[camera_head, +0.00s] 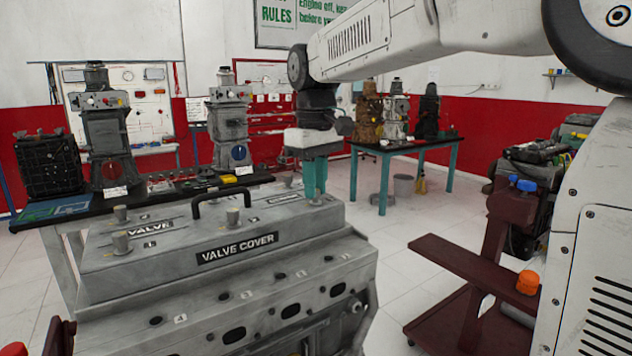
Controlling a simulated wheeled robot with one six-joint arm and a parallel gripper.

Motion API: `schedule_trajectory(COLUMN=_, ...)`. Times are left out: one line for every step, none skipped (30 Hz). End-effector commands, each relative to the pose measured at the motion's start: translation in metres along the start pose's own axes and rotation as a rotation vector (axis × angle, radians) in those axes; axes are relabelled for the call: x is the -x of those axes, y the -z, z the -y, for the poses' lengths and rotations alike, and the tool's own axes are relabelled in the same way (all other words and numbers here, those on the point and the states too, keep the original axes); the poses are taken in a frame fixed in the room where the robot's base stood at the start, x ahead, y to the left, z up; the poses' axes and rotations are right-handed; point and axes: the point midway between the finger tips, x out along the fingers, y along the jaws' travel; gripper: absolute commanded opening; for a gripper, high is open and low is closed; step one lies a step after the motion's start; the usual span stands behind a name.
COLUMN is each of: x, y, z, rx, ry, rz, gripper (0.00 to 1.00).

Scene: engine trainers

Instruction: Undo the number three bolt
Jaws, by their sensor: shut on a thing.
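The grey valve cover (190,262) sits on the engine block (250,312) in the foreground, with a dark handle on top. Bolt heads stand up on it: one at the near left beside a plate that looks like 1 (121,243), one at the back left (120,214) and one in the middle (232,216). My gripper (315,182), with teal fingers pointing down, is at the cover's right end. It is shut on a bolt, which the fingers mostly hide. I cannot read that bolt's number from here.
A dark bench (160,194) with engine trainers stands behind at left. A teal-legged table (440,146) with more trainers is at the back. A dark red stand (470,270) is at right. Tiled floor (385,245) lies open between the engine and the stand.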

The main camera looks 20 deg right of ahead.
Motion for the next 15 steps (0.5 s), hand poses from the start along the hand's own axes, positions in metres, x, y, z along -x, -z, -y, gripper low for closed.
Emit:
schedule_trajectory(x=0.0008, y=0.0005, z=-0.0002, rx=0.044, ry=-0.001, rz=-0.003, gripper=0.0)
schedule_trajectory(x=0.0008, y=0.0005, z=-0.0002, rx=0.072, ry=-0.001, rz=-0.003, gripper=0.0)
schedule_trajectory(x=0.0008, y=0.0004, z=-0.0003, rx=0.11, ry=-0.001, rz=-0.003, gripper=0.0)
schedule_trajectory(x=0.0008, y=0.0005, z=-0.0003, rx=0.139, ry=-0.001, rz=-0.003, gripper=0.0)
schedule_trajectory(x=0.0008, y=0.0005, z=-0.0003, rx=0.167, ry=-0.001, rz=-0.003, gripper=0.0)
schedule_trajectory(x=0.0008, y=0.0005, z=-0.0003, rx=0.205, ry=-0.002, rz=-0.003, gripper=0.0)
schedule_trajectory(x=0.0008, y=0.0005, z=-0.0003, rx=0.233, ry=-0.002, rz=-0.003, gripper=0.0)
schedule_trajectory(x=0.0008, y=0.0005, z=-0.0003, rx=0.262, ry=-0.002, rz=-0.003, gripper=0.0)
schedule_trajectory(x=0.0008, y=0.0005, z=-0.0003, rx=0.3, ry=-0.002, rz=-0.003, gripper=0.0)
schedule_trajectory(x=0.0008, y=0.0005, z=-0.0003, rx=0.328, ry=-0.002, rz=-0.003, gripper=0.0)
schedule_trajectory(x=0.0008, y=0.0005, z=-0.0003, rx=0.357, ry=-0.002, rz=-0.003, gripper=0.0)
schedule_trajectory(x=0.0008, y=0.0005, z=-0.0003, rx=0.394, ry=-0.002, rz=-0.003, gripper=0.0)
schedule_trajectory(x=0.0008, y=0.0005, z=-0.0003, rx=0.423, ry=-0.002, rz=-0.003, gripper=0.0)
schedule_trajectory(x=0.0008, y=0.0005, z=-0.0003, rx=0.452, ry=-0.002, rz=-0.003, gripper=0.0)
schedule_trajectory(x=0.0009, y=0.0005, z=-0.0003, rx=0.489, ry=-0.002, rz=-0.003, gripper=0.0)
